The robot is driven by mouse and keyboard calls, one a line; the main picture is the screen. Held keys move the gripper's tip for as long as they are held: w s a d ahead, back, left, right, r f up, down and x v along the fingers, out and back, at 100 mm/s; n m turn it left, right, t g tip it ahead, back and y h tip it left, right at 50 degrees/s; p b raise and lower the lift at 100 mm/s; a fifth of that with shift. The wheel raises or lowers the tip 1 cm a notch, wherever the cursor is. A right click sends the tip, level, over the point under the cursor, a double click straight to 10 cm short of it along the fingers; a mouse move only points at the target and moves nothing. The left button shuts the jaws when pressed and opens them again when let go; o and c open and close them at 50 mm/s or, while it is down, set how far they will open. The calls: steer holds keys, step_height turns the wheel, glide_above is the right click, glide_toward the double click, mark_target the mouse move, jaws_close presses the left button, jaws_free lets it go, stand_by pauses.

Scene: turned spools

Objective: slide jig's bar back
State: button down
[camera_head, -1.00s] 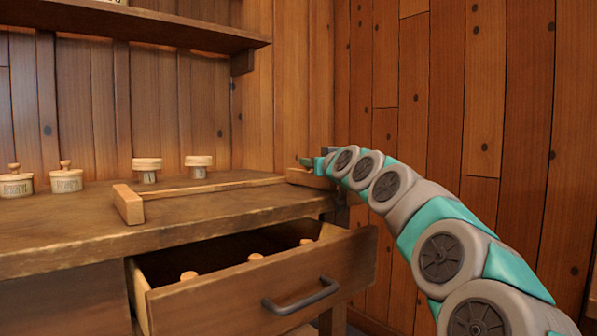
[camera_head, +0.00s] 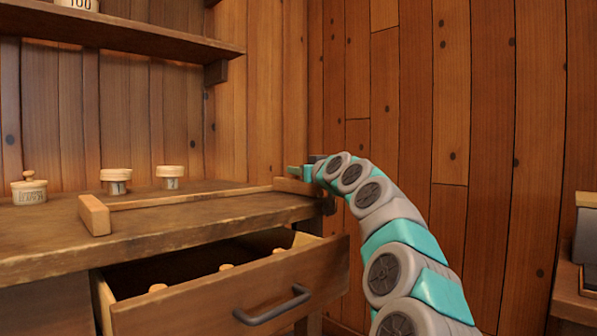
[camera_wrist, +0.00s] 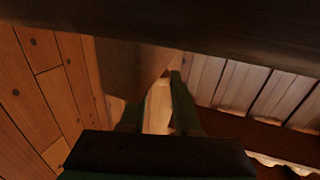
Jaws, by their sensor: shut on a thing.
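The wooden jig lies on the workbench in the head view, with a pale block (camera_head: 95,214) at its left end and a long thin bar (camera_head: 190,199) running right to another end piece (camera_head: 295,186). My gripper (camera_head: 299,172) is at the jig's right end, partly hidden by my arm. In the wrist view the two dark green fingers (camera_wrist: 157,105) are on either side of a pale wooden piece (camera_wrist: 157,118), shut on it. It looks like part of the jig's bar, though its far extent is hidden.
Two turned spools (camera_head: 116,181) (camera_head: 170,177) and a lidded labelled pot (camera_head: 29,188) stand behind the jig. An open drawer (camera_head: 213,302) with several pale knobs juts out below the bench. A shelf (camera_head: 120,32) hangs above; a plank wall (camera_head: 430,110) is at right.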

steer(key=shift+w+d+r, duration=0.1)
steer(key=shift+d, duration=0.1)
steer(key=c, duration=0.6)
jaws_free()
steer(key=shift+w, duration=0.1)
steer(key=shift+s+d, duration=0.3)
steer(key=shift+s, duration=0.1)
steer(key=shift+s+d, duration=0.1)
steer(key=shift+s, duration=0.2)
steer(key=shift+v, duration=3.1)
